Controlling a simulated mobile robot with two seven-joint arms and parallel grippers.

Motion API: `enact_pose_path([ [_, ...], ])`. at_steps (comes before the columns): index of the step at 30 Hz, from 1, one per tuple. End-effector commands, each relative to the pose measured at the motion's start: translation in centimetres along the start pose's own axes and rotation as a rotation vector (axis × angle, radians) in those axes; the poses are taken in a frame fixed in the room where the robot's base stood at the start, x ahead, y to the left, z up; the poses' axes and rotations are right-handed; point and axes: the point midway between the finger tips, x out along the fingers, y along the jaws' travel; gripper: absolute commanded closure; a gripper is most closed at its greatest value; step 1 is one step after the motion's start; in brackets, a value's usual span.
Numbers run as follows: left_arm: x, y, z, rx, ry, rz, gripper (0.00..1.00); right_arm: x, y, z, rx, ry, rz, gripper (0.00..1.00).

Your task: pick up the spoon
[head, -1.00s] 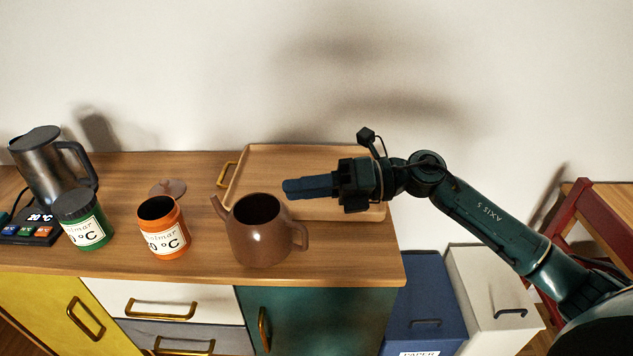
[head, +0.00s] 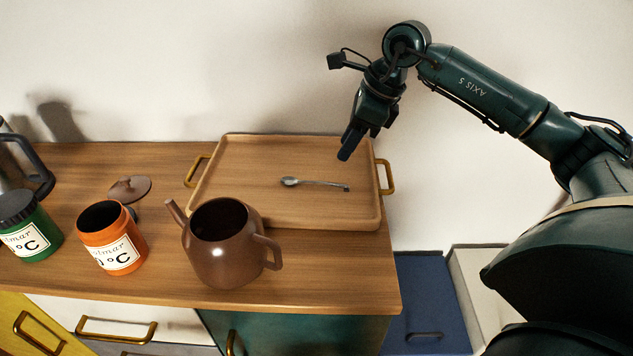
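A small silver spoon (head: 318,184) lies on the wooden tray (head: 240,150), its bowl to the left and its handle to the right. My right gripper (head: 345,155) points down above the tray, a little above and behind the handle end in the picture. Its fingers look close together and nothing shows between them, but I cannot make out whether there is a gap. The spoon is fully visible. My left gripper is not in the head view.
A brown teapot (head: 222,255) stands in front of the tray. An orange canister (head: 112,245), a green canister (head: 28,235), a brown lid (head: 130,188) and a metal kettle (head: 15,165) are on the left. The tray has brass handles (head: 386,177). A blue bin (head: 430,290) stands right of the cabinet.

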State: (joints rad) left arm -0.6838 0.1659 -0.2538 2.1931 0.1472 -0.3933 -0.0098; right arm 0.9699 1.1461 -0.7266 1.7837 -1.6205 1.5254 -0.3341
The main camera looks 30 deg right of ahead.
Motion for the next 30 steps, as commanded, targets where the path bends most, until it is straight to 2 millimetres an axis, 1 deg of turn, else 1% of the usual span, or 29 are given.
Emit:
enact_pose_path([
  [1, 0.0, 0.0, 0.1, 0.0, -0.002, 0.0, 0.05, 1.2, 0.1, 0.0, 0.0, 0.002, 0.004, 0.65],
  [4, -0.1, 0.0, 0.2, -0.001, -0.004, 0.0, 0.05, 2.8, 0.1, 0.0, 0.001, 0.0, 0.003, 0.65],
  [6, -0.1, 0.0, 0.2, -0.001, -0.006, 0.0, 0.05, 3.6, 0.1, 0.0, 0.001, 0.0, 0.003, 0.65],
  [11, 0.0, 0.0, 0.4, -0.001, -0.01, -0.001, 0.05, 4.5, 0.1, 0.1, 0.001, -0.002, 0.002, 0.65],
  [14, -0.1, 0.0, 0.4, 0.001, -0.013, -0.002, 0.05, 5.7, 0.3, 0.2, 0.0, -0.001, 0.005, 0.65],
  [18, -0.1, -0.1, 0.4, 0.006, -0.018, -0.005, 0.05, 7.9, 0.5, 0.3, 0.0, -0.002, 0.005, 0.65],
  [21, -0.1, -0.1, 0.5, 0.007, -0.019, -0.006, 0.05, 9.0, 0.5, 0.3, 0.001, -0.002, 0.003, 0.65],
  [24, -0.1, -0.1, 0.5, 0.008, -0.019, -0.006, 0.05, 9.4, 0.4, 0.3, 0.001, -0.003, 0.002, 0.65],
  [30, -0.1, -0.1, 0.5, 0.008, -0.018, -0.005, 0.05, 9.5, 0.4, 0.3, 0.0, -0.003, 0.001, 0.66],
])
